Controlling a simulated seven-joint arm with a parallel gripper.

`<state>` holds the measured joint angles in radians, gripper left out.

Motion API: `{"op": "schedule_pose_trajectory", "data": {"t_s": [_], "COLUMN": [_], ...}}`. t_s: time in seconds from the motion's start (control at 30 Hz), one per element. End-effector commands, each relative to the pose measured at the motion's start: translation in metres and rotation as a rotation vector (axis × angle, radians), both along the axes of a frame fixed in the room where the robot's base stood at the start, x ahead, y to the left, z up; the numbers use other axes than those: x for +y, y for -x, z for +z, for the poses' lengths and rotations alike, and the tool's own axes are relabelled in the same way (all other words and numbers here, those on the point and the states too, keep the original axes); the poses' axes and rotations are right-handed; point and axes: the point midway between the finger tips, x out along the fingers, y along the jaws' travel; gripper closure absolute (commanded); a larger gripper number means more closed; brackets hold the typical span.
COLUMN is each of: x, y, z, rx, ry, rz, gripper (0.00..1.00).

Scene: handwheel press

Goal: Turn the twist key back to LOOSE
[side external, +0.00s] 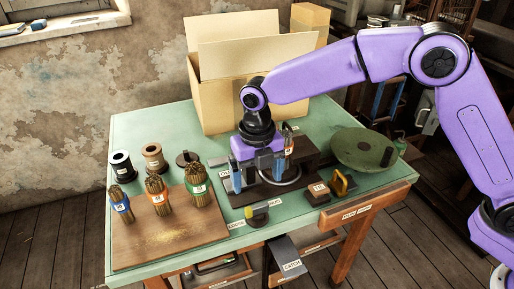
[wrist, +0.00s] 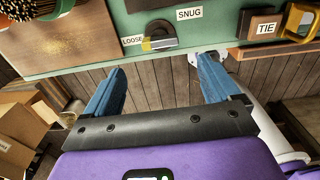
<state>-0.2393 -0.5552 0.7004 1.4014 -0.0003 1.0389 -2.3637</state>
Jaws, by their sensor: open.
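The twist key (side external: 258,216) is a small dark grey piece with a yellow-green part, set at the front edge of the green table. It also shows in the wrist view (wrist: 163,32), with its yellow part on the left, beside the LOOSE label (wrist: 132,41). The SNUG label (wrist: 190,14) lies to its upper right. My gripper (side external: 257,172) hangs behind and above the key in the side view. Its two blue fingers are apart and empty in the wrist view (wrist: 161,70). The key appears beyond the fingertips, between their lines, and I see no contact.
A block labelled TIE (side external: 318,192) and a yellow handle (side external: 343,183) sit right of the key. A grey CATCH bin (side external: 288,252) hangs below the table's front edge.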

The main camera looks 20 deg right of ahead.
Motion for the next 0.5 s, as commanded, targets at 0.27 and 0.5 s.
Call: {"op": "schedule_pose_trajectory", "data": {"t_s": [0.27,0.5], "x": [0.001,0.000], "y": [0.000,0.000], "z": [0.055,0.076], "rx": [-0.004,-0.002], "ry": [-0.003,-0.001], "rz": [0.000,0.001], "gripper": [0.11,0.11]}}
